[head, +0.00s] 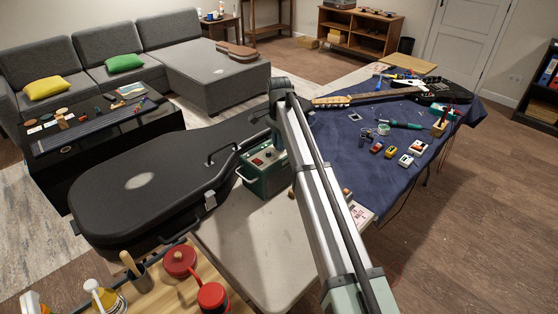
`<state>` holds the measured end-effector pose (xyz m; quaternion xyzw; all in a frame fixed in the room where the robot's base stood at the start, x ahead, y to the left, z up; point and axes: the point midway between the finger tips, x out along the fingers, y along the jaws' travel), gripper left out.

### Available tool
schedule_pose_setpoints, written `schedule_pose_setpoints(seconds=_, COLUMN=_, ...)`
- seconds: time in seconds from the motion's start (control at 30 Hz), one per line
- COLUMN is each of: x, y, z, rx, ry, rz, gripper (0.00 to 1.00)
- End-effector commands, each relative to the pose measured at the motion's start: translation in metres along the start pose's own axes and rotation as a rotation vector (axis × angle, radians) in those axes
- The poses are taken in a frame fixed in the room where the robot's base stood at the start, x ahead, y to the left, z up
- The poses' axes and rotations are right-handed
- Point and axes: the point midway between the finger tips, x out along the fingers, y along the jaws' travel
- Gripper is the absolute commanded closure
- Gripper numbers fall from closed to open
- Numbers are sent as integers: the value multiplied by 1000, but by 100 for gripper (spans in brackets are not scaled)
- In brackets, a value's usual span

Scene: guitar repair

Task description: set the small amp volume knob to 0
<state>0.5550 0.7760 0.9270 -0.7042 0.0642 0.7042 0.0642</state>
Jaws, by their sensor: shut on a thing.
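The small amp (264,181) is a dark green box standing on the pale table, right beside the black guitar case. Its top panel (262,158) faces up and carries small dark knobs and a red spot. The knobs are too small to read, and I cannot tell which is the volume knob or where it points. My arm crosses the picture from the lower right up to a dark joint just above the amp and covers the amp's right side. My gripper does not show; the arm hides that area.
The large black guitar case (140,190) lies close on the amp's left. A blue cloth (350,145) on the right holds a guitar (440,90), small pedals (390,152) and tools. A red pot (180,262) stands at the front. Bare table (240,235) lies in front of the amp.

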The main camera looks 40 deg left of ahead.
Motion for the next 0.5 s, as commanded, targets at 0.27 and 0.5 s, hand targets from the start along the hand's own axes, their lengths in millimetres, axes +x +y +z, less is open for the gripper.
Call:
schedule_pose_setpoints(seconds=0.27, x=0, y=0, z=0, rx=-277, ry=0, rz=0, gripper=97)
schedule_pose_setpoints(seconds=0.5, x=0, y=0, z=0, rx=-519, ry=0, rz=0, gripper=97)
